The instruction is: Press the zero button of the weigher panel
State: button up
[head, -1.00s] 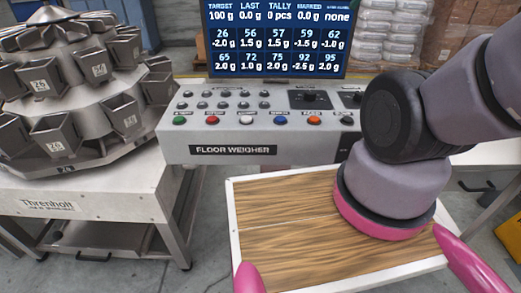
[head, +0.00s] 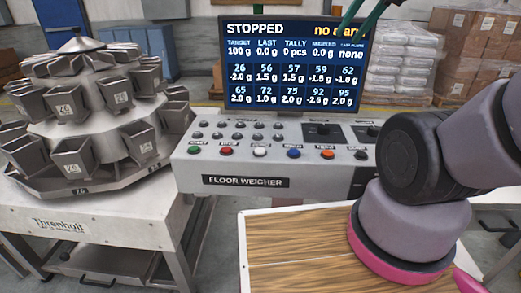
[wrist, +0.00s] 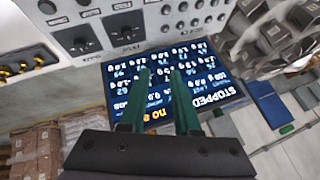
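The weigher panel (head: 330,183), labelled FLOOR WEIGHER, stands in the middle of the head view. Its front row has green (head: 193,150), red (head: 227,150), white (head: 260,152), blue (head: 294,154), orange (head: 327,155) and black (head: 361,155) buttons. Their small labels are too blurred to read, so I cannot tell which is zero. My gripper's green fingers (head: 362,14) show at the top of the head view, in front of the screen's upper right. In the wrist view my gripper (wrist: 161,72) is open and empty, its fingers apart over the screen (wrist: 205,62).
The screen (head: 293,65) behind the panel reads STOPPED. A multi-head weigher (head: 85,115) with several metal buckets stands at left. A wood-topped table (head: 300,255) is in front of the panel, partly hidden by my arm. Stacked sacks (head: 398,60) and cartons (head: 470,50) stand behind.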

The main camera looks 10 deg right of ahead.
grip_shut()
dwell(1.4)
